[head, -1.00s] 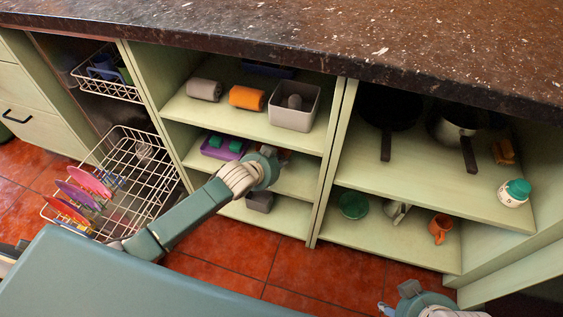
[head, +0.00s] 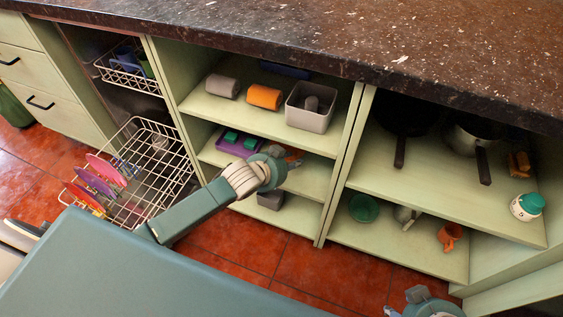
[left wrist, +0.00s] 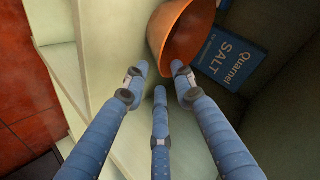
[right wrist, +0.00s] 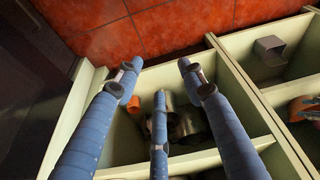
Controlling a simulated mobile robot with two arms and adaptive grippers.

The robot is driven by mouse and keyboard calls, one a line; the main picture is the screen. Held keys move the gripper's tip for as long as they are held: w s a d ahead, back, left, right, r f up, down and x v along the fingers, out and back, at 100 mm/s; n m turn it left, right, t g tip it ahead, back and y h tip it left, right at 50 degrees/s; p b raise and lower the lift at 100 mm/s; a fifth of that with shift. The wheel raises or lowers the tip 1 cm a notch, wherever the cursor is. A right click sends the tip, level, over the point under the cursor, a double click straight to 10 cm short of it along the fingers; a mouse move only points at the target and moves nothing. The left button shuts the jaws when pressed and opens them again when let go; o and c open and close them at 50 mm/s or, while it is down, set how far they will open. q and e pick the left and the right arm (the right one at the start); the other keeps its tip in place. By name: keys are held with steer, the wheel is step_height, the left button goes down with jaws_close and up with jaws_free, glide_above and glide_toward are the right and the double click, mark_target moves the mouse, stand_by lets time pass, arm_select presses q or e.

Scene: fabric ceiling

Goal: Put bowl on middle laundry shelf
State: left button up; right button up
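An orange-brown bowl (left wrist: 182,32) shows in the left wrist view, tilted, at the fingertips of my left gripper (left wrist: 158,72). The three fingers are spread with a gap between them, and the right fingertip overlaps the bowl's edge. In the head view, my left gripper (head: 288,166) is at the front of the middle shelf (head: 313,180) of the central unit. The orange bowl (head: 296,156) is partly hidden behind it there. Its contact with the shelf is not clear. My right gripper (right wrist: 158,70) is open and empty, above the lower shelves of the right unit.
A blue salt box (left wrist: 230,62) stands close behind the bowl. A purple tray (head: 238,144) is left of my left gripper on the same shelf. A grey bin (head: 310,118) stands above. A wire rack (head: 150,190) with plates sticks out at left.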

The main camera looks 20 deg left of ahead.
arm_select(q)
steer(key=v, duration=0.2)
steer(key=shift+s+a+r+p, duration=0.1)
steer(key=shift+s+r+p, duration=0.15)
steer(key=shift+r+p, duration=0.1)
steer(key=p+v, duration=0.2)
steer(key=v, duration=0.4)
steer(key=s+f+n+g+y, duration=0.1)
steer(key=s+f+n+g, duration=0.2)
steer(key=s, duration=0.9)
steer(key=s+a+f+n+g+y, duration=0.1)
steer(key=s+f+n+g, duration=0.2)
steer(key=s, duration=0.9)
step_height(320, 180, down, 4)
steer(key=shift+n+g, duration=0.3)
steer(key=shift+n, duration=0.7)
arm_select(e)
steer(key=x, duration=0.6)
steer(key=shift+f, duration=0.4)
arm_select(q)
steer(key=shift+r, duration=0.1)
arm_select(e)
steer(key=shift+s+a+g, duration=0.15)
steer(key=shift+s+g, duration=0.15)
